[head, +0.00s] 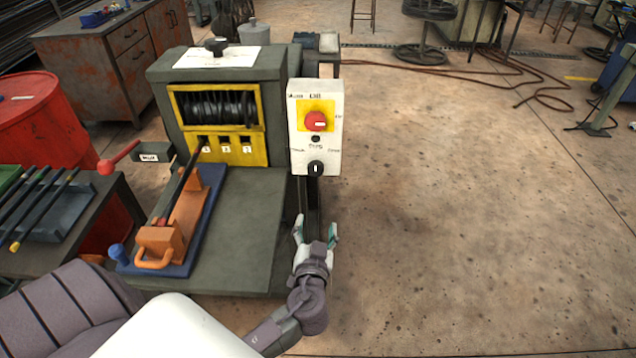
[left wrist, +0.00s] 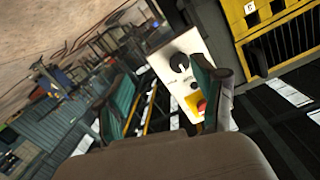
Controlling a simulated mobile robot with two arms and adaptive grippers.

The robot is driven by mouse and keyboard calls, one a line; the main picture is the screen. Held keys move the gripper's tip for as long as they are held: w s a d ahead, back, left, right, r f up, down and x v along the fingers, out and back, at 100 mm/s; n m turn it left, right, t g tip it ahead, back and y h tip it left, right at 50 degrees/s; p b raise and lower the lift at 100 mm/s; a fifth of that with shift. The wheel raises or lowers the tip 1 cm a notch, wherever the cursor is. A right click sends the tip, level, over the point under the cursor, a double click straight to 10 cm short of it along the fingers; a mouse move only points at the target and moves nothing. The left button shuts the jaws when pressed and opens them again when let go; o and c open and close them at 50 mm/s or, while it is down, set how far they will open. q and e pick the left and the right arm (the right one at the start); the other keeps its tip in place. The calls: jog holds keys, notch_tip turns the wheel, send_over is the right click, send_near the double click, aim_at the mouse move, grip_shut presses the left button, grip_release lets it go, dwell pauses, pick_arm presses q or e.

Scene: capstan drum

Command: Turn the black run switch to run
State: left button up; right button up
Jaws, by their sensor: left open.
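The black run switch (head: 316,168) is a round knob with a white mark, low on a white control panel (head: 299,130). The mark looks about upright in the head view. A red knob (head: 316,121) on a yellow plate sits above it. My left gripper (head: 316,226) is open and empty, below and apart from the switch. In the left wrist view the black switch (left wrist: 180,62) shows between my two open fingers (left wrist: 165,95), farther off, and the red knob (left wrist: 202,106) is partly hidden by one finger. My right gripper is not in view.
The grey machine (head: 270,72) with a yellow-framed drum window (head: 233,150) stands left of the panel. An orange fixture (head: 185,215) on a blue base lies on its table (head: 245,235). A red-handled lever (head: 107,167) sticks out left.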

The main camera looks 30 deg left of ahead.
pick_arm(q)
jog(key=n+y, duration=0.1)
send_near(316, 171)
jog(key=shift+t, duration=0.3)
jog(key=p+x, duration=0.3)
jog(key=x, duration=0.4)
jog(key=shift+w+a+f, duration=0.15)
jog(key=shift+a, duration=0.1)
jog(key=shift+p+x, duration=0.3)
jog(key=shift+x, duration=0.45)
jog(key=shift+f, duration=0.15)
jog(key=shift+c, duration=0.2)
jog(key=c, duration=1.1)
